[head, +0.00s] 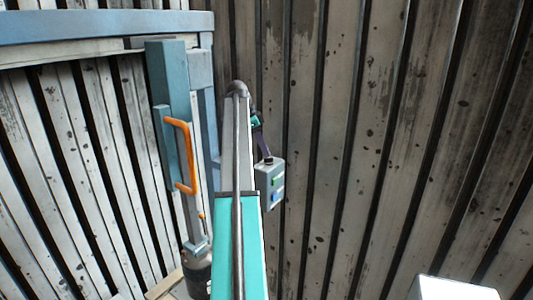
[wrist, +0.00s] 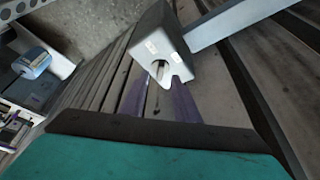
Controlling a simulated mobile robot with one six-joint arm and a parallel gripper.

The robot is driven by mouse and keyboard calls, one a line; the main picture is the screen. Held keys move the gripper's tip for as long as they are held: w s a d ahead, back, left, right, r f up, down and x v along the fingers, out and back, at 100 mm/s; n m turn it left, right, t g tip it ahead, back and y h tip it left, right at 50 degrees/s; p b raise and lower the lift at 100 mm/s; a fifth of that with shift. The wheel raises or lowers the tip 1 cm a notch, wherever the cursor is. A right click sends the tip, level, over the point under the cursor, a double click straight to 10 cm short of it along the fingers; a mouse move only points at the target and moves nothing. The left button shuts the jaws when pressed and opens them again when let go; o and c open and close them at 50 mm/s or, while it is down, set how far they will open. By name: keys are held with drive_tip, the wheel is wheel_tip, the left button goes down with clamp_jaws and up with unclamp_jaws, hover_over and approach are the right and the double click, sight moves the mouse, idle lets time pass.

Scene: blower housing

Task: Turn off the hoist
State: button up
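The grey control box (head: 270,185) hangs in front of the slatted wall, right of my arm in the head view. Its visible face has a green button (head: 278,182) and a blue button (head: 276,196). My gripper (head: 263,148) is just above the box top, its purple fingers pointing down. In the wrist view a grey box (wrist: 153,38) with small pale labels is at the fingertips of my gripper (wrist: 159,82). The fingers are apart with a gap between them, and nothing is visibly held. I cannot tell whether they touch the box.
A blue-grey post (head: 171,90) with an orange handle (head: 187,155) stands left of my arm, under a blue beam (head: 100,25). Slatted wall (head: 400,140) closes the back and right. A white block (head: 450,289) is at the lower right. A blue object (wrist: 32,62) shows at left in the wrist view.

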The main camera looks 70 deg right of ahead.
sight(269, 160)
drive_tip(key=shift+p+x, duration=0.3)
drive_tip(key=shift+x, duration=1.3)
clamp_jaws()
